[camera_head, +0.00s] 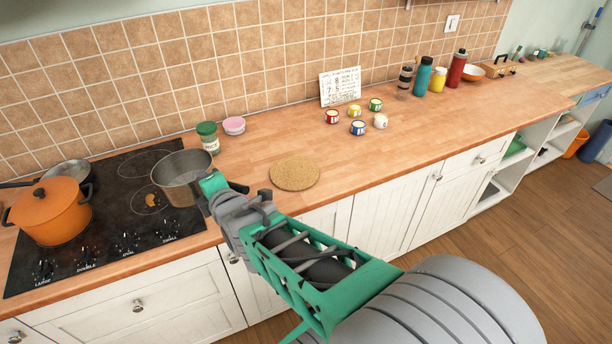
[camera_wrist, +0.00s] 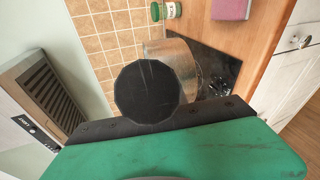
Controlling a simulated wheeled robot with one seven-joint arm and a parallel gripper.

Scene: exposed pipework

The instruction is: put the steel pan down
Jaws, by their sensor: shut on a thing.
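The steel pan (camera_head: 182,178) is at the right side of the black hob in the head view, over or on its right back part. I cannot tell if its base touches the hob. My gripper (camera_head: 222,190) is at the pan's right side, shut on its handle, which is mostly hidden by the gripper. In the wrist view the pan's metal side (camera_wrist: 180,55) shows behind a dark round shape, which seems to be the handle end. A round cork mat (camera_head: 295,174) lies bare on the wooden counter to the right of my gripper.
An orange pot (camera_head: 52,212) and another grey pan (camera_head: 68,172) stand on the hob (camera_head: 120,225) at left. A green-lidded jar (camera_head: 208,137) and pink tub (camera_head: 234,125) are behind the gripper. Several small tins (camera_head: 358,127) stand further right. Counter around the mat is clear.

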